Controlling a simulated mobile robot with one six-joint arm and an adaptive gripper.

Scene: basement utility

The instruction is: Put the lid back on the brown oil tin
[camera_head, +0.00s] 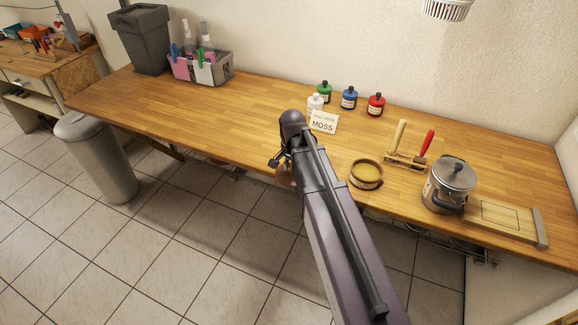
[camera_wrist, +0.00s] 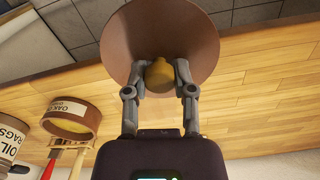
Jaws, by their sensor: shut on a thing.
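The brown oil tin (camera_head: 366,182) stands open on the workbench, right of my arm, with yellow contents showing. In the wrist view the tin (camera_wrist: 70,132) is at the left, with a partly readable label starting "OAK". My gripper (camera_wrist: 159,80) is shut on the yellowish knob of the brown round lid (camera_wrist: 160,25). The lid is held apart from the tin, by the bench's front edge. In the head view my arm hides most of the gripper (camera_head: 281,163) and lid.
A metal pot (camera_head: 447,188), labelled "OIL RAGS" in the wrist view, stands right of the tin. A brush rack (camera_head: 405,158) is behind it. A "MOSS" card (camera_head: 323,122) and several small bottles (camera_head: 349,98) stand farther back. The bench's left middle is clear.

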